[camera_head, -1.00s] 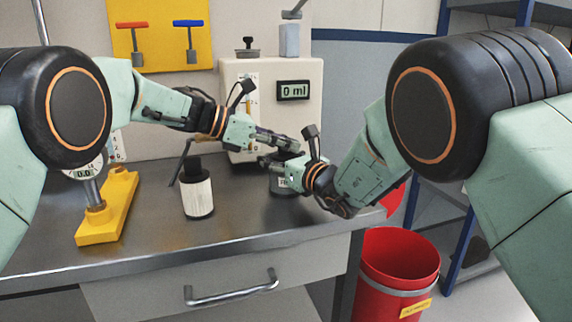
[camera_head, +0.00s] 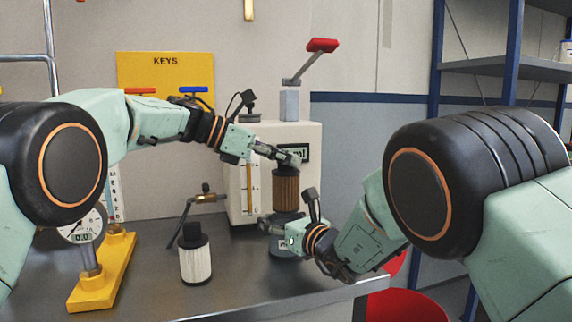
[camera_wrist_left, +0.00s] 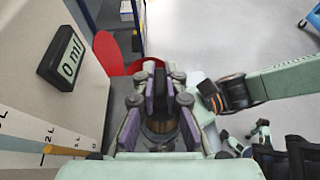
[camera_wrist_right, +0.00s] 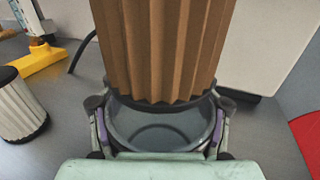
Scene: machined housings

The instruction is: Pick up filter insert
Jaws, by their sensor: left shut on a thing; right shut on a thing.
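The filter insert (camera_head: 285,193) is a brown pleated cylinder with a dark top. My left gripper (camera_head: 289,160) is shut on its top and holds it upright. In the left wrist view only a little of the brown insert (camera_wrist_left: 160,126) shows between the fingers. My right gripper (camera_head: 270,222) is shut on a grey round housing (camera_head: 283,243) on the bench, which also shows in the right wrist view (camera_wrist_right: 160,128). The housing is open at the top and looks empty inside. The insert hangs directly above its mouth, its pleated lower edge close to the rim.
A white pleated filter with a black cap (camera_head: 195,258) stands on the bench to the left. A yellow stand with a dial gauge (camera_head: 100,275) is further left. A cream box with a display (camera_head: 250,190) stands behind. A red bin (camera_head: 405,305) is below the bench's right end.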

